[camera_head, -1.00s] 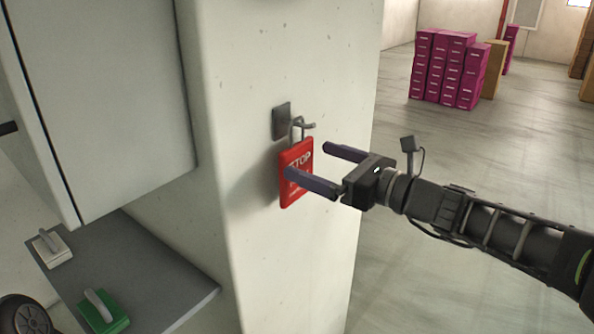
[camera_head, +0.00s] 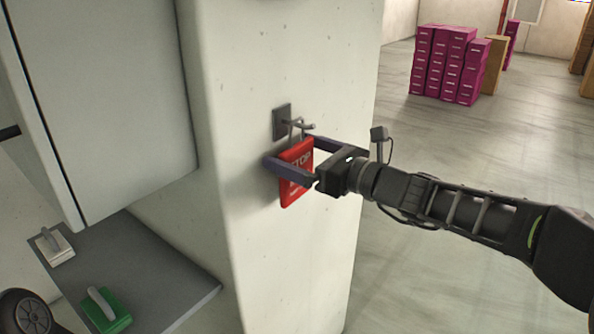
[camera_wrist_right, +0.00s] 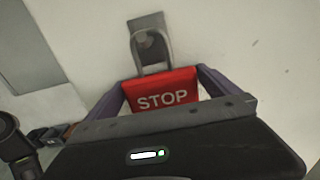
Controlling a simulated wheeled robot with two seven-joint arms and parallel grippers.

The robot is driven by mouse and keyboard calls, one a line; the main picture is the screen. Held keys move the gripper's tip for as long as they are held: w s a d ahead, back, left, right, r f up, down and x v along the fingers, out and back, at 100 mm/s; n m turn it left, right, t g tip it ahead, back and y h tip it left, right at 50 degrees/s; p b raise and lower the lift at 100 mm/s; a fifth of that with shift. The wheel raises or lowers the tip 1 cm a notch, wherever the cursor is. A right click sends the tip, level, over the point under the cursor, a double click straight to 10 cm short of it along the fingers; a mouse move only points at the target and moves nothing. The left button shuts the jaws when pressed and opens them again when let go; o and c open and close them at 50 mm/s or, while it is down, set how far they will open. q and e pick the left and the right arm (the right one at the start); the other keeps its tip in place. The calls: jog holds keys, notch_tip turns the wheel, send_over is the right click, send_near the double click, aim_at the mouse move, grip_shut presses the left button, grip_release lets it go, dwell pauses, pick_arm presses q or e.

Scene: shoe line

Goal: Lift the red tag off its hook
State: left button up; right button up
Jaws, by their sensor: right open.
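The red tag (camera_head: 294,190), marked STOP, hangs by its grey shackle from a hook (camera_head: 302,125) on a plate on the pale pillar. My right gripper (camera_head: 285,152) is open, with one finger on each side of the tag. In the right wrist view the tag (camera_wrist_right: 162,90) sits between the two purple fingers (camera_wrist_right: 162,85), and its shackle still loops over the hook. The near finger covers part of the tag in the head view. The tag's lower part is hidden in the wrist view. My left gripper is out of view.
The pale pillar (camera_head: 290,260) stands right behind the tag. A grey cabinet (camera_head: 100,100) is at the left, above a grey shelf (camera_head: 150,265) with a green-based block (camera_head: 106,310) and a white one (camera_head: 55,247). Open floor lies to the right, with magenta boxes (camera_head: 445,65) far back.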

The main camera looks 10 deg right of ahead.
jog(key=shift+c, duration=0.2)
jog(key=c, duration=1.1)
jog(key=shift+r, duration=0.1)
jog(key=shift+r, duration=0.35)
jog(key=b+v, duration=0.1)
jog(key=v, duration=1.7)
jog(key=shift+r+b, duration=0.3)
jog(key=shift+b, duration=0.1)
jog(key=shift+a, duration=0.1)
